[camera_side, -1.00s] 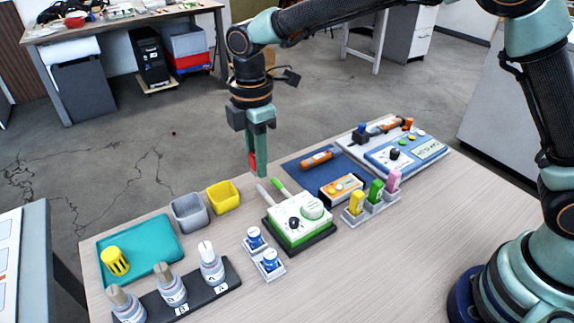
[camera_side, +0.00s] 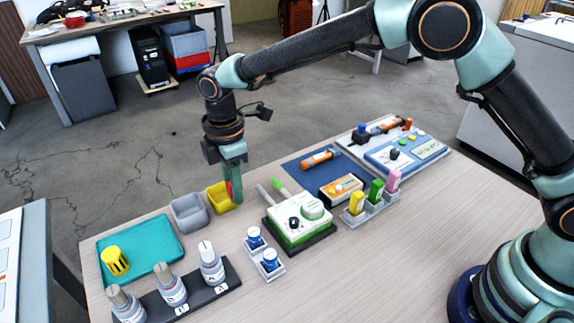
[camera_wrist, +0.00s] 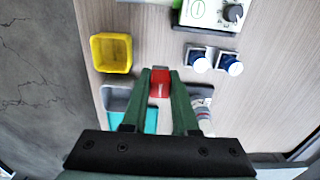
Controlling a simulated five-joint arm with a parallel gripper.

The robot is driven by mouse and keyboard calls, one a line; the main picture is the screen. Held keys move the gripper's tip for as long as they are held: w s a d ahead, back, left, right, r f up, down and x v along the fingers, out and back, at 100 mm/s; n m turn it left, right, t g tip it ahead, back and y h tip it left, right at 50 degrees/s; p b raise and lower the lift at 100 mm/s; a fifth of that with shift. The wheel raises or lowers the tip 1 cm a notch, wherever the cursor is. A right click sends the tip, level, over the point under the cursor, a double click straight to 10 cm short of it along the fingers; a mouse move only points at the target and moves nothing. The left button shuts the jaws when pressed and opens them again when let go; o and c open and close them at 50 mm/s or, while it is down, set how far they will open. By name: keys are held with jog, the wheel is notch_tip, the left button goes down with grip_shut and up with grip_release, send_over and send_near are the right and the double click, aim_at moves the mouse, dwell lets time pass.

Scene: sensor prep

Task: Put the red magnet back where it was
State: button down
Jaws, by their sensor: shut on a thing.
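The red magnet (camera_wrist: 160,82) is between the green fingers of my gripper (camera_wrist: 160,74), which is shut on it. In the side view the red magnet (camera_side: 229,188) shows as a narrow red strip, partly hidden by a finger of my gripper (camera_side: 232,196). My gripper is beside the yellow bin (camera_side: 218,197), to its right in the side view, and appears to be above the table. In the wrist view the yellow bin (camera_wrist: 111,53) looks empty and lies to the left of the magnet.
A grey bin (camera_side: 189,213) stands left of the yellow bin. A teal tray (camera_side: 150,240) holds a yellow slotted cylinder (camera_side: 115,261). A green-white stirrer (camera_side: 298,222) stands right of my gripper. Blue-capped vials (camera_side: 262,250) and several bottles (camera_side: 171,286) stand in front.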

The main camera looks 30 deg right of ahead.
aim_at(240, 227)
jog(key=shift+f, duration=4.35)
jog(key=shift+f, duration=0.2)
jog(key=c, duration=0.7)
grip_release()
jog(key=shift+r, duration=0.1)
